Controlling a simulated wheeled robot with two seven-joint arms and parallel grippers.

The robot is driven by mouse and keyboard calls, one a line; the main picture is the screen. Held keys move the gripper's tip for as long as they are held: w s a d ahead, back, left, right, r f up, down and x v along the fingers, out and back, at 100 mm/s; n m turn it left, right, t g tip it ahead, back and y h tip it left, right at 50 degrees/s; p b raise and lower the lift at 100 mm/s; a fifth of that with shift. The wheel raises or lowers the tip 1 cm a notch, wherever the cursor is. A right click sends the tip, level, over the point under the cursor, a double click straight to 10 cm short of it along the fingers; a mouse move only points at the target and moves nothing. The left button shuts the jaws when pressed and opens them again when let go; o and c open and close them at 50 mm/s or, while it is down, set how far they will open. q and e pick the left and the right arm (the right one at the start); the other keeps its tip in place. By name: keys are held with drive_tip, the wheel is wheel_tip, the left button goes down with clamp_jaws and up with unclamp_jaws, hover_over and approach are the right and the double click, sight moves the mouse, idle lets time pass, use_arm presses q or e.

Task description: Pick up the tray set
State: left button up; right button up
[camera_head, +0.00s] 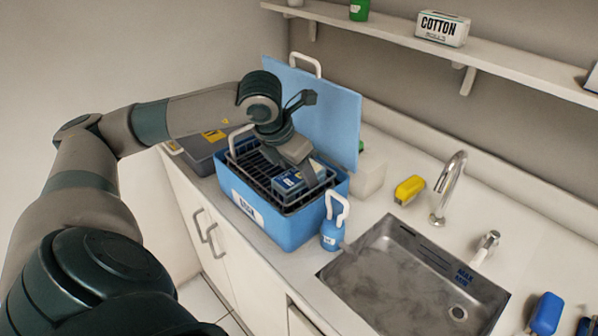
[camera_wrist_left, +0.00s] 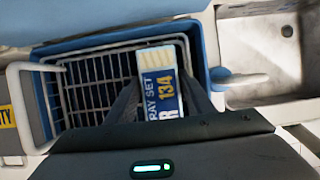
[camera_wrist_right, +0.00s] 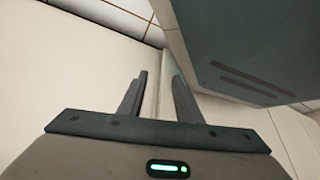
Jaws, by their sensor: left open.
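The tray set (camera_head: 290,182) is a blue and white labelled box in the wire basket (camera_head: 262,183) inside the open blue bin (camera_head: 285,230). In the left wrist view, the tray set (camera_wrist_left: 160,85) lies at the basket's right side, with "TRAY SET 134" on its label. My left gripper (camera_head: 306,176) is open and reaches down into the bin, with one finger on each side of the tray set. I cannot tell whether the fingers touch it. My right gripper (camera_wrist_right: 159,72) is open and empty beside pale cabinet-like surfaces. It is out of the head view.
The bin's raised blue lid (camera_head: 335,110) stands behind my left gripper. A blue bottle (camera_head: 332,235) stands at the bin's right corner, before a metal sink (camera_head: 400,285). A dark grey case (camera_head: 205,152) lies left of the bin. A yellow object (camera_head: 410,189) sits behind the sink.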

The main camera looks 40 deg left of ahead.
use_arm(q)
drive_tip(key=shift+f, duration=0.1)
idle(0.5)
drive_tip(key=shift+f+b, duration=0.15)
drive_tip(key=shift+b, duration=0.2)
idle(0.3)
drive_tip(key=c, duration=0.9)
